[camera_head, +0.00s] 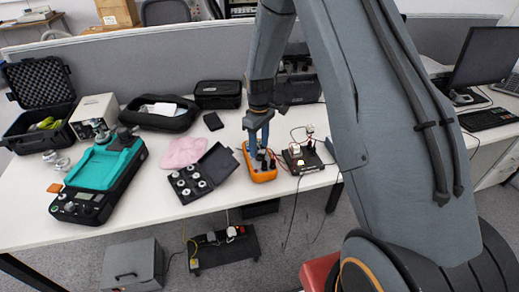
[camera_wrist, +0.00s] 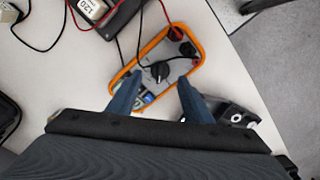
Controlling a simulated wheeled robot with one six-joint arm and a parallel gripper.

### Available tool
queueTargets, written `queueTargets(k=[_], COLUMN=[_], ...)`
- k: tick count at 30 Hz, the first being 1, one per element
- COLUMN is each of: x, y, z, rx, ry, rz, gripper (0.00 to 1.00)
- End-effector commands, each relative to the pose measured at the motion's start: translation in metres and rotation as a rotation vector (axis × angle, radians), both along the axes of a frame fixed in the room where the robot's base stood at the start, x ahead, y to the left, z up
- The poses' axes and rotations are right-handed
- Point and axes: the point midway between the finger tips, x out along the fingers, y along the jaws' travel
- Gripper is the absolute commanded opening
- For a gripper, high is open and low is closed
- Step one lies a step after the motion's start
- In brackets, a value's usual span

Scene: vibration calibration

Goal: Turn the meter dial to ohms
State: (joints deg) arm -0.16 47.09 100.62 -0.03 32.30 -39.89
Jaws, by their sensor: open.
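The orange-rimmed meter (camera_head: 262,172) lies on the white table below the end of my arm. In the wrist view the meter (camera_wrist: 183,62) shows a grey face, a black round dial (camera_wrist: 159,71) near its middle, and leads plugged in at its far end. My gripper (camera_wrist: 163,82) is open and empty, with its two blue fingers apart over the near part of the meter, on either side of the dial. Whether the fingers touch the meter I cannot tell. In the head view my gripper (camera_head: 264,155) hides part of the meter's face. The dial's marked setting is too small to read.
A black device (camera_head: 302,157) with red and black leads stands just right of the meter. An open black case of weights (camera_head: 193,183) is at its left. A teal machine (camera_head: 107,162) is farther left. Bare table lies in front of the meter.

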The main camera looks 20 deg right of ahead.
Motion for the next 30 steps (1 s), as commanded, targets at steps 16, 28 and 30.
queueTargets(k=[16,28,30], x=[0.0,0.0,0.0], y=[0.0,0.0,0.0], z=[-0.03,-0.03,-0.03], rx=[0.0,0.0,0.0], ry=[0.0,0.0,0.0], rz=[-0.001,-0.002,-0.006], gripper=[0.46,0.05,0.05])
